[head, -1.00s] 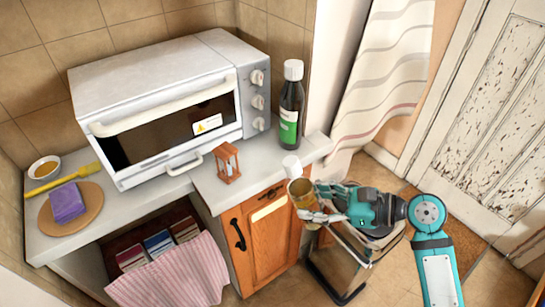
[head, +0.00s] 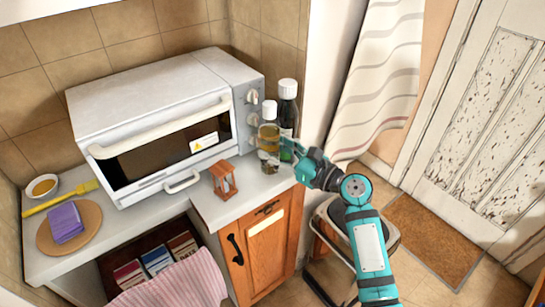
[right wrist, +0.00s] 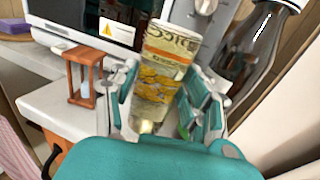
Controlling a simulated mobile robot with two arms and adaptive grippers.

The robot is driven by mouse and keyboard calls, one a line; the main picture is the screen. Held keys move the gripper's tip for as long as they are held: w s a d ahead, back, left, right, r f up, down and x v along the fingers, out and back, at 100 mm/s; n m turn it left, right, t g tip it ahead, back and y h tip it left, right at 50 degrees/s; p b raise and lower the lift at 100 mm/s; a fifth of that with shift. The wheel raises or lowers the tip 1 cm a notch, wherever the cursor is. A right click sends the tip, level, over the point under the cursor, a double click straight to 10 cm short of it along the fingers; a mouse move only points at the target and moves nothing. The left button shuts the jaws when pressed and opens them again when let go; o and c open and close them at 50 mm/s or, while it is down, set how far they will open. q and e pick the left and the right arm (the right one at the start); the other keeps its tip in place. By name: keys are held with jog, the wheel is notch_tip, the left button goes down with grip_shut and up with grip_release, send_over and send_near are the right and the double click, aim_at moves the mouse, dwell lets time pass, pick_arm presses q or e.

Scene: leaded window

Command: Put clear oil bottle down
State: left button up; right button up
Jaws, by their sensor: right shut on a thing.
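The clear oil bottle (head: 269,140) has a white cap and yellowish contents. It is upright at the right end of the counter, in front of the dark bottle. My right gripper (head: 284,150) is shut on it from the right. In the right wrist view the oil bottle (right wrist: 158,75) stands between the fingers of my right gripper (right wrist: 168,105), its label facing the camera. I cannot tell for sure whether its base touches the counter. My left gripper is not in view.
A dark bottle with a white cap (head: 287,103) stands close behind the oil bottle. The white toaster oven (head: 160,95) is to the left. A small wooden hourglass (head: 223,180) stands near the counter's front edge. A stool (head: 330,220) is below right.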

jog(key=shift+w+a, duration=0.3)
jog(key=shift+w, duration=0.1)
jog(key=shift+a+f, duration=0.1)
jog(key=shift+f, duration=1.7)
jog(key=o, duration=1.1)
jog(key=b+v, duration=0.1)
jog(key=v, duration=1.1)
